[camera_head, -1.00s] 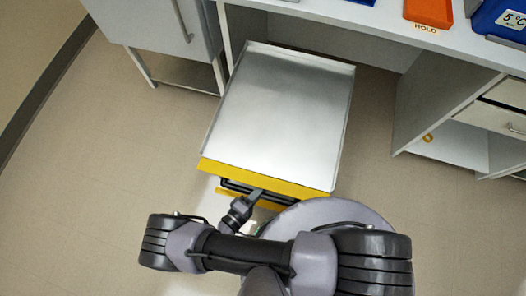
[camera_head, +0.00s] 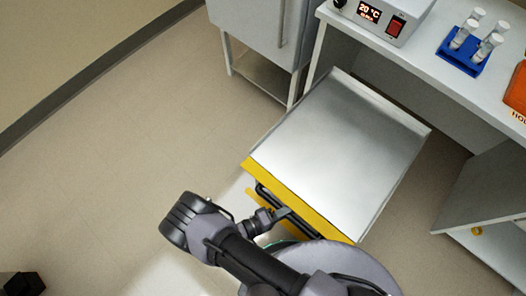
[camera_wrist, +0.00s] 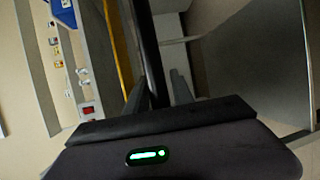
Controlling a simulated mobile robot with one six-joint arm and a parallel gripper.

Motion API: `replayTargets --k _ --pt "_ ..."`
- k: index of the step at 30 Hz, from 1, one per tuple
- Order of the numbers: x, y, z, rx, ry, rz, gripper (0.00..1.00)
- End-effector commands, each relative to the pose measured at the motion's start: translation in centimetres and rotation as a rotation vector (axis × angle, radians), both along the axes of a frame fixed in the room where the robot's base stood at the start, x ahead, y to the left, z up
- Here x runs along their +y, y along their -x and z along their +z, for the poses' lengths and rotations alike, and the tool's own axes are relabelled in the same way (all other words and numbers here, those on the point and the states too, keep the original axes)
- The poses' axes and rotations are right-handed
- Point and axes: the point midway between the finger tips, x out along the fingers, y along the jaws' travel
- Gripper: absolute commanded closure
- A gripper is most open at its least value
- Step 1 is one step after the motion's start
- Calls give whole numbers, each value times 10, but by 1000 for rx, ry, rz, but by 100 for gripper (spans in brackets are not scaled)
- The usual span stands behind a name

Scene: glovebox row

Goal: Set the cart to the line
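The cart (camera_head: 340,140) has a bare silver tray top with a low rim and a yellow front edge. It stands on the floor in front of the bench, its far end close to the bench opening. Its black handle (camera_head: 268,200) runs along the yellow front side. My gripper (camera_head: 284,212) is at this handle. In the wrist view the dark handle bar (camera_wrist: 148,45) passes between the fingers of my gripper (camera_wrist: 160,88), which appear shut on it. The cart's wheels are hidden. No floor line shows in these views.
A grey cabinet (camera_head: 262,35) stands left of the cart, its legs near the cart's far left corner. The bench (camera_head: 425,75) carries a device with a red switch (camera_head: 395,26) and a blue tube rack (camera_head: 463,48). Open floor (camera_head: 120,160) lies to the left.

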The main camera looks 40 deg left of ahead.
Motion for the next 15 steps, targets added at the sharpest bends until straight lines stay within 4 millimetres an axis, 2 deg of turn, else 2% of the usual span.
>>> replayTargets --k 5,15 --pt "12 22 6 0 -2 6 71" --pt "48 100 21 3 -5 5 71"
